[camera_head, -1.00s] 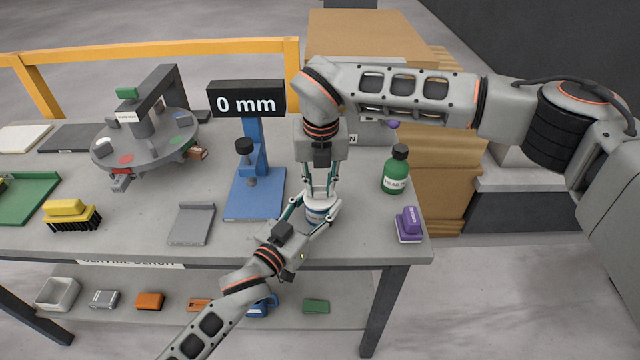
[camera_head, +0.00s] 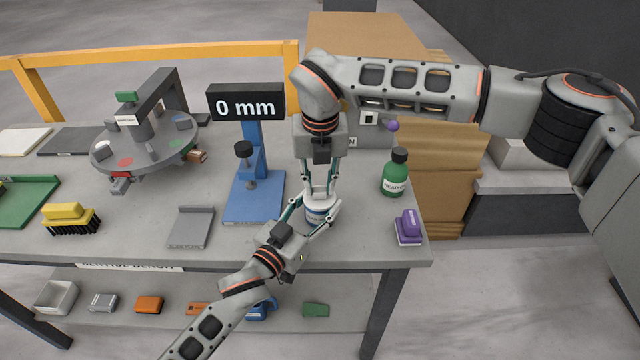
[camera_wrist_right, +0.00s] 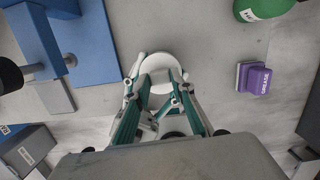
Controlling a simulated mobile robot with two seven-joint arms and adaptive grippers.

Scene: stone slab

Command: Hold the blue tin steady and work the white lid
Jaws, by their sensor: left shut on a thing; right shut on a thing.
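The small tin (camera_head: 316,215) stands on the bench near its front edge, mostly hidden between my grippers; a bit of blue shows on its side. The white lid (camera_head: 320,205) is on its top, and its round top also shows in the right wrist view (camera_wrist_right: 161,64). My left gripper (camera_head: 312,218) reaches in from the front left, its fingers shut around the tin's sides. My right gripper (camera_head: 320,199) points down from above, its fingers shut on the lid; it also shows in the right wrist view (camera_wrist_right: 160,84). The exact finger contacts are partly hidden.
A blue stand (camera_head: 254,200) with a "0 mm" display (camera_head: 245,103) is left of the tin. A green bottle (camera_head: 394,175) and a purple block (camera_head: 409,227) stand to the right. A grey plate (camera_head: 190,228) lies further left. The bench's front edge is close.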

